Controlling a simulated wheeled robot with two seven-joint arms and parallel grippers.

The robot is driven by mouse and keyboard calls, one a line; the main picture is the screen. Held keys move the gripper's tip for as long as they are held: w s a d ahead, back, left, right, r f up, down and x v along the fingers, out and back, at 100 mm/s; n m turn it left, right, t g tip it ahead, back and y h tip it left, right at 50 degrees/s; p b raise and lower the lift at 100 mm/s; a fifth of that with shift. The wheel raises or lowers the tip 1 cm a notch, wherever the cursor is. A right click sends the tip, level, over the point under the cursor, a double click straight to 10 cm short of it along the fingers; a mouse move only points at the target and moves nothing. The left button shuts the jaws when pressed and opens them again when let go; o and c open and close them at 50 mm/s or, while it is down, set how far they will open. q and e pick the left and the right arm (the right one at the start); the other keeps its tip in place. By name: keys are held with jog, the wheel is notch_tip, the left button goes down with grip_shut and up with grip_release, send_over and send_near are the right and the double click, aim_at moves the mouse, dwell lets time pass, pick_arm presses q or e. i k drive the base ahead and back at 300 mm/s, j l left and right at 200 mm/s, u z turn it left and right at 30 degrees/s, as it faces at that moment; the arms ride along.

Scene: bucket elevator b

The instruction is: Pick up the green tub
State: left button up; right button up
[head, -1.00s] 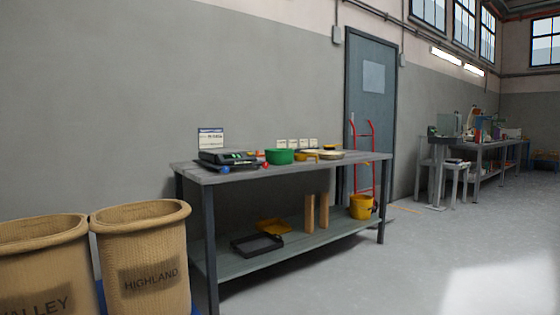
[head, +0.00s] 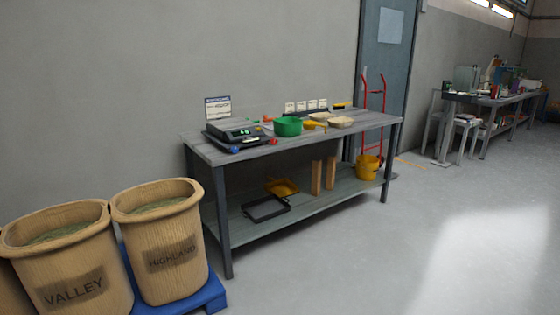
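The green tub (head: 288,127) is a small round open container. It stands upright on the top of the grey workbench (head: 240,153), near the middle. A black scale with a lit green display (head: 237,135) stands to its left. A yellow scoop (head: 313,125) and a pale shallow bowl (head: 340,122) are to its right. Neither of my grippers is in the head view, and nothing touches the tub from my side.
The lower shelf holds a black tray (head: 266,209) and a yellow bucket (head: 369,167). A red hand truck (head: 383,110) is behind. The floor in front is clear.

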aim_at(288, 127)
jog(key=i, duration=3.05)
